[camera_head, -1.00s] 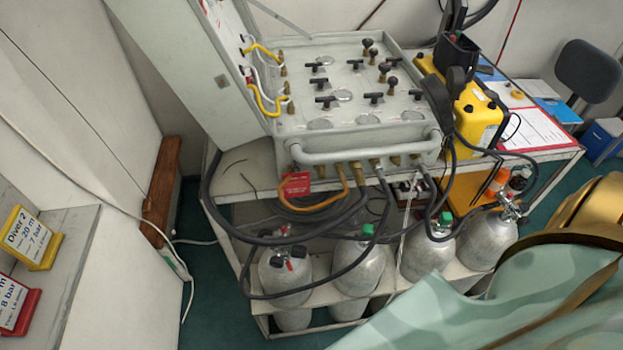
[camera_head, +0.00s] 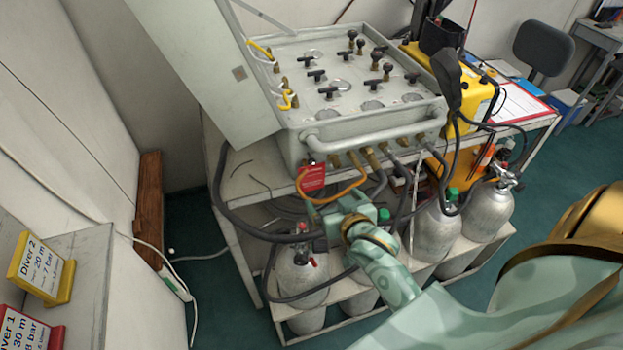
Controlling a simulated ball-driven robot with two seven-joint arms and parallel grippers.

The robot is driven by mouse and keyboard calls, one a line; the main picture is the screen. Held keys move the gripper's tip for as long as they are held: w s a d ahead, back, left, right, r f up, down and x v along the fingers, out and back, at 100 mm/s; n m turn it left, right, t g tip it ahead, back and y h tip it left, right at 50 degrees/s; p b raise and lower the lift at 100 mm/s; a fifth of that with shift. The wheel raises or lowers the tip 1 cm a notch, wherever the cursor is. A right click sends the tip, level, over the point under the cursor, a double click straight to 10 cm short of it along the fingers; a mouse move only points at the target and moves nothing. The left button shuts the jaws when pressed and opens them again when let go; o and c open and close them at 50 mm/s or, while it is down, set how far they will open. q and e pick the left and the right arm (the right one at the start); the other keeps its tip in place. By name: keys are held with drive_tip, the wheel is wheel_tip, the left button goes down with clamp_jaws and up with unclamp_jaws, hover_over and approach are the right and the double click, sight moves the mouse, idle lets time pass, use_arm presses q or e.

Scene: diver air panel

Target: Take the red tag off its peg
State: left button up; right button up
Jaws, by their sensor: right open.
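The red tag (camera_head: 312,178) hangs at the front left of the grey panel case (camera_head: 370,130), below its front tube rail and beside the brass hose fittings. Its peg is too small to make out. A gap to the tag is hard to judge. My left gripper is not in view.
An orange hose (camera_head: 345,190) loops right beside the tag, and black hoses run around my right gripper. Silver gas cylinders (camera_head: 300,275) stand on the rack below. The case's open lid (camera_head: 215,60) rises at the left. Open floor lies left of the rack.

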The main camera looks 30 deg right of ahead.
drive_tip(key=b, duration=0.2)
approach(312, 177)
drive_tip(key=d+x, duration=0.1)
drive_tip(key=x, duration=0.3)
drive_tip(key=b+x, duration=0.1)
drive_tip(key=x, duration=0.1)
drive_tip(key=a+b+x, duration=0.1)
drive_tip(key=x, duration=0.1)
drive_tip(key=shift+w+f, duration=0.3)
drive_tip(key=shift+f, duration=0.05)
drive_tip(key=shift+r, duration=0.1)
drive_tip(key=c, duration=1.1)
